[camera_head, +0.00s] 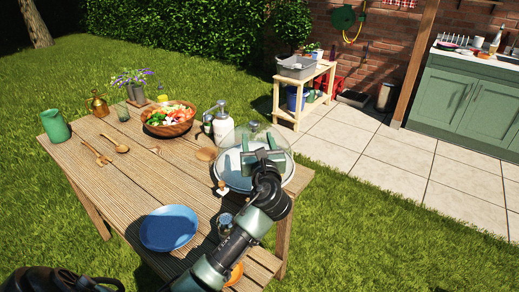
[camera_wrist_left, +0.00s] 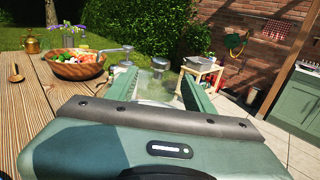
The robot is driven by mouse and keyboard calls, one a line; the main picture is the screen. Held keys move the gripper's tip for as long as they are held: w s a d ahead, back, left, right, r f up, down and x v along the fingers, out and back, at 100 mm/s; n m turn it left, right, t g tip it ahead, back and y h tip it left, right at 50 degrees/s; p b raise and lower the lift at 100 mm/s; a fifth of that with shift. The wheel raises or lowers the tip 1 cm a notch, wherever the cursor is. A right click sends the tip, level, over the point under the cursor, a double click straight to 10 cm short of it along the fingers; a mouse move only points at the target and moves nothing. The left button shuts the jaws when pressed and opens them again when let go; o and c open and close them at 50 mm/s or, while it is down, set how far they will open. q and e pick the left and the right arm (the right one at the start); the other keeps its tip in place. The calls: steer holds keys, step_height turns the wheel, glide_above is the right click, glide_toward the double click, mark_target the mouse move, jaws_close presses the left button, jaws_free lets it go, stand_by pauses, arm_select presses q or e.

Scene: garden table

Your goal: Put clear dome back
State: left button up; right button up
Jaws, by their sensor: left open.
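The clear dome (camera_head: 252,137) with a small knob is at the right end of the wooden table, over the round grey tray (camera_head: 228,178). My left gripper (camera_head: 262,160) is in front of the dome and covers part of it. In the left wrist view, the open fingers (camera_wrist_left: 157,90) have a gap between them, with the dome (camera_wrist_left: 155,82) faintly visible beyond. I cannot tell whether the fingers touch it, or whether its rim sits fully on the tray. My right gripper is not in view.
A salad bowl (camera_head: 170,121), a blue plate (camera_head: 169,229), wooden spoons (camera_head: 102,156) and a green cup (camera_head: 55,126) are also on the table (camera_head: 147,186). The table's middle is mostly clear.

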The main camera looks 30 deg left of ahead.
arm_select(q)
steer(key=v, duration=0.5)
stand_by(0.5)
